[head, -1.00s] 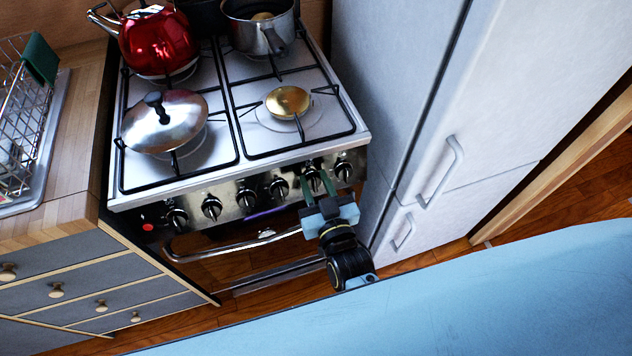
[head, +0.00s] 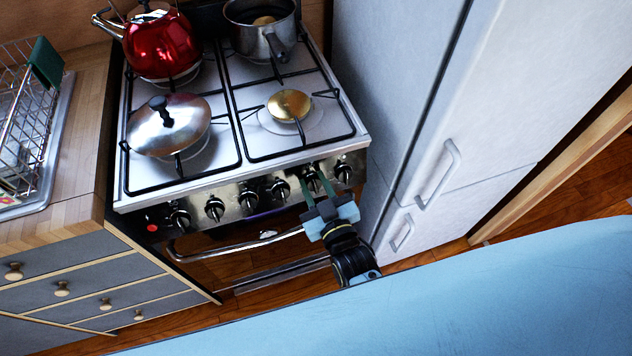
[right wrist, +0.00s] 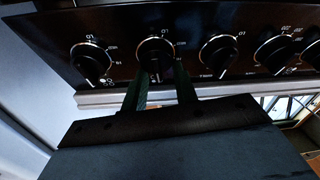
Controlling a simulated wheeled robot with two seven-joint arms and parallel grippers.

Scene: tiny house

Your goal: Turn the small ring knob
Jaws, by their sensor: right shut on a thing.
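The stove's front panel carries a row of small dark round knobs with pale pointers. My right gripper (head: 314,182) reaches up to the second knob from the right in the head view, the knob (head: 312,178), with a green finger on each side of it. In the right wrist view the two fingers (right wrist: 159,83) close on the lower part of this knob (right wrist: 155,48), which has a bright ring edge and printed marks around it. The fingers partly hide its lower side. My left gripper is in neither view.
Neighbouring knobs (head: 344,171) (head: 280,188) sit close on both sides. The oven handle (head: 235,247) runs below the panel. A red kettle (head: 163,45), a lidded pan (head: 169,126) and a saucepan (head: 262,32) stand on the stove. The fridge (head: 430,90) is at right.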

